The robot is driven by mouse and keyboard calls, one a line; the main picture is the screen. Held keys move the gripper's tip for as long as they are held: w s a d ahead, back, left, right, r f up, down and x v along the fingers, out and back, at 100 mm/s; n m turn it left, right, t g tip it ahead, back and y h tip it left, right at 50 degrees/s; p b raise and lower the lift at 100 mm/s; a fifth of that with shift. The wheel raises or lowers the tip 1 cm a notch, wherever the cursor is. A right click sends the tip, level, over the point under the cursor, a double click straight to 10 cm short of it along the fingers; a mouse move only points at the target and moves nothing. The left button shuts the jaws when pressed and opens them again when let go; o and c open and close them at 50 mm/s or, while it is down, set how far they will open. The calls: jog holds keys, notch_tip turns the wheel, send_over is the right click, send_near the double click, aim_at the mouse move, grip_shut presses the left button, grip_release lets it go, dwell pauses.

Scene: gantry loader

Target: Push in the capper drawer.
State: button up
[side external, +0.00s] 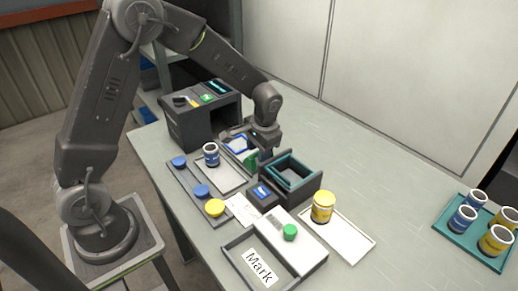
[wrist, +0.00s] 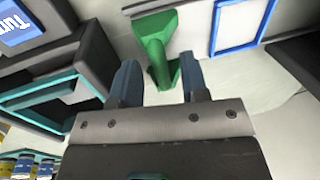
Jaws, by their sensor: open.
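The capper (side external: 190,125) is a dark box with an open front and a small screen on top, at the back left of the table. Its pale drawer (side external: 235,143), with a blue square outline, sticks out of the front. A green handle (side external: 251,158) stands at the drawer's outer end. In the wrist view the handle (wrist: 158,45) and the blue outline (wrist: 240,25) show at the top. My gripper (wrist: 162,85) is open and empty, its blue fingers apart, with the handle beyond and between them. Whether they touch it I cannot tell. In the side view the fingertips are mostly hidden.
A teal-rimmed dark box (side external: 306,190) stands close beside my gripper. A teal tray (side external: 455,237) holds several jars at right. The back of the table is clear.

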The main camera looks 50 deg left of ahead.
grip_shut()
dwell(0.3)
send_over(240, 149)
jog(key=shift+w+a, duration=0.1)
dwell(0.4)
grip_release()
jog(key=shift+r, duration=0.1)
